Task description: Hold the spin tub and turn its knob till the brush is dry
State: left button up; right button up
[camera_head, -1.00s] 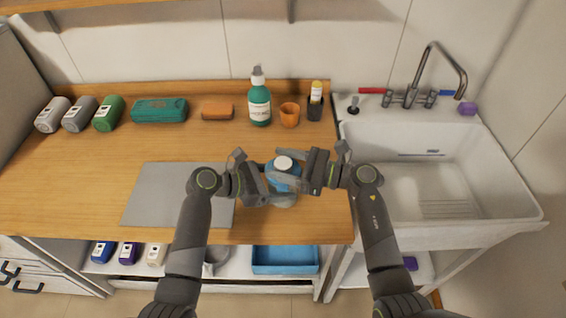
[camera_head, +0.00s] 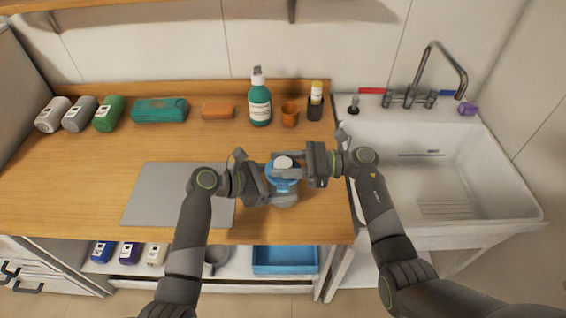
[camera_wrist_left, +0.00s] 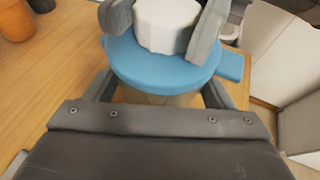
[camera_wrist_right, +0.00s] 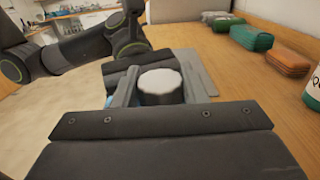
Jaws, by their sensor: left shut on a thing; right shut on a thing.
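The spin tub (camera_head: 283,187) stands upright on the counter's front right part, with a blue lid and a greyish lower body. Its white knob (camera_head: 284,162) is on top and also shows in the left wrist view (camera_wrist_left: 166,24) and the right wrist view (camera_wrist_right: 160,84). My left gripper (camera_head: 276,196) is shut on the tub's body, below the lid. My right gripper (camera_head: 287,168) is shut on the knob, its fingers on either side of it. The inside of the tub and the brush are hidden.
A grey mat (camera_head: 165,195) lies left of the tub. A green pump bottle (camera_head: 260,104), an orange cup (camera_head: 290,114), a black holder (camera_head: 314,108) and an orange block (camera_head: 217,111) stand at the back. The white sink (camera_head: 440,215) is to the right.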

jog(key=shift+f, duration=0.1)
jog(key=o, duration=1)
jog(key=shift+d, duration=0.1)
jog(key=d, duration=1.2)
